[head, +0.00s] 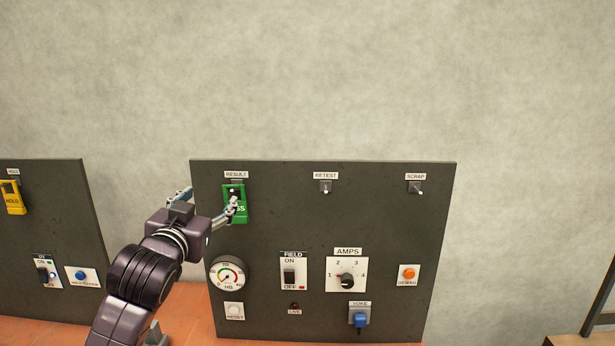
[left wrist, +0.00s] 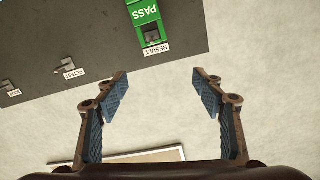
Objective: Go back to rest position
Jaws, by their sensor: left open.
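My left gripper (head: 208,205) is in front of the upper left part of the dark panel, close to the green PASS tag (head: 238,212). In the left wrist view its two blue-padded fingers (left wrist: 160,98) are apart with nothing between them. The green PASS tag also shows in that view (left wrist: 146,14), hanging on the hook under the RESULT label, beyond the fingertips. In the head view the finger partly covers the tag. My right gripper is not in either view.
The dark panel (head: 350,225) carries RETEST (head: 326,187) and SCRAP (head: 416,188) hooks, both empty, a gauge (head: 227,273), a FIELD switch (head: 291,272), an AMPS knob (head: 346,280) and buttons. A second panel (head: 75,215) with a yellow HOLD tag (head: 13,198) stands left. An orange table (head: 190,312) lies below.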

